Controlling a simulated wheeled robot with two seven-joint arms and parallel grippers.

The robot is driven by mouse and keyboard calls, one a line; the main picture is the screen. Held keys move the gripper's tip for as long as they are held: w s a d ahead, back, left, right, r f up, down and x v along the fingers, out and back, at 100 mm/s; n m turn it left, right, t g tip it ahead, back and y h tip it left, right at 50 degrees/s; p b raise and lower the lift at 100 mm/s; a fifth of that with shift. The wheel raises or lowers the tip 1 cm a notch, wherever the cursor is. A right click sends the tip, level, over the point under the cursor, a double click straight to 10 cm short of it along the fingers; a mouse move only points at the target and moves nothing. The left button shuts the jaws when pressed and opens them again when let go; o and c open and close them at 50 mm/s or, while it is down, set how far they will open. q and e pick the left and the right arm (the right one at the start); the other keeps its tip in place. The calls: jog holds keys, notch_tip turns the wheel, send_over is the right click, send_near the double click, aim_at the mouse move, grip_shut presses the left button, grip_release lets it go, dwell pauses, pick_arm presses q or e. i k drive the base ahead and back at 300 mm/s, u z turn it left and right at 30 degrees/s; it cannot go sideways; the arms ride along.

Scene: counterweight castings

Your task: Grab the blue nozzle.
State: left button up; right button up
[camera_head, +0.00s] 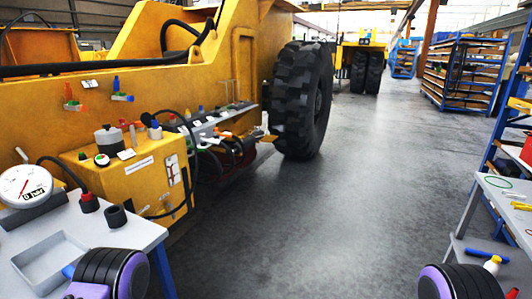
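Several small blue pieces could be the blue nozzle, and I cannot tell which is. One blue-topped piece (155,128) stands upright on the yellow box at left. Another blue piece (117,84) sticks up from a small fitting on the yellow machine's side. A blue piece (69,271) lies on the left grey table, partly hidden by my arm. A long blue piece (485,254) lies on the right table's lower shelf beside a white bottle. Black and purple parts of my arms show at the bottom edge. Neither gripper's fingers are in view.
The left table (137,228) holds a round gauge (25,186), a shallow grey tray (22,264) and black cylindrical pieces. The yellow machine (233,62) with a big tyre (301,98) stands behind. A right table (497,200) stands opposite. The floor (345,205) between them is clear.

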aim_at(155, 127)
jog(key=z, duration=0.15)
jog(key=i, duration=2.05)
jog(key=u, duration=0.3)
